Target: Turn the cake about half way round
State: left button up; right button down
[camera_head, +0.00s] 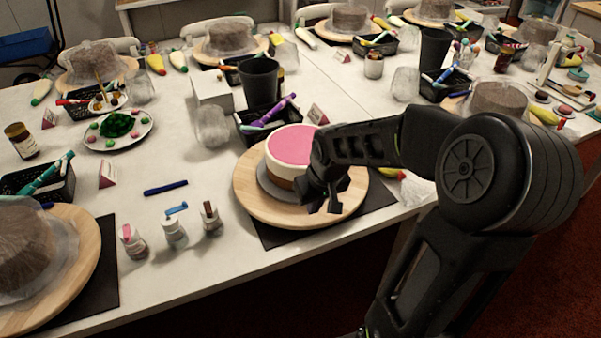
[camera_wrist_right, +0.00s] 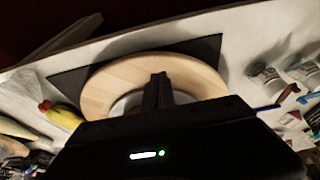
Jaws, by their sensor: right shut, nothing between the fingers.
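The cake (camera_head: 289,150) has a pink top and a white side with a brown base. It sits on a grey disc on a round wooden turntable (camera_head: 251,200) at the table's front edge. My right gripper (camera_head: 328,203) is shut and empty, at the right front side of the cake, over the turntable. It hides part of the cake's right side, and I cannot tell whether it touches. In the right wrist view the shut fingers (camera_wrist_right: 158,92) stand over the turntable (camera_wrist_right: 106,83), and the cake is mostly hidden. My left gripper is not in view.
A dark mat (camera_head: 283,239) lies under the turntable. A black basket (camera_head: 262,133) and a black cup (camera_head: 259,82) stand behind. Another covered cake (camera_head: 25,248) is at the left.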

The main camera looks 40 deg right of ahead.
jog(key=shift+w+a, duration=0.2)
jog(key=shift+a, duration=0.45)
jog(key=shift+w+a, duration=0.15)
jog(key=shift+a, duration=0.45)
jog(key=b, duration=0.2)
send_over(267, 211)
jog(key=shift+s+a, duration=0.25)
jog(key=shift+s, duration=0.15)
jog(key=shift+f, duration=0.25)
jog(key=shift+f+b, duration=1.25)
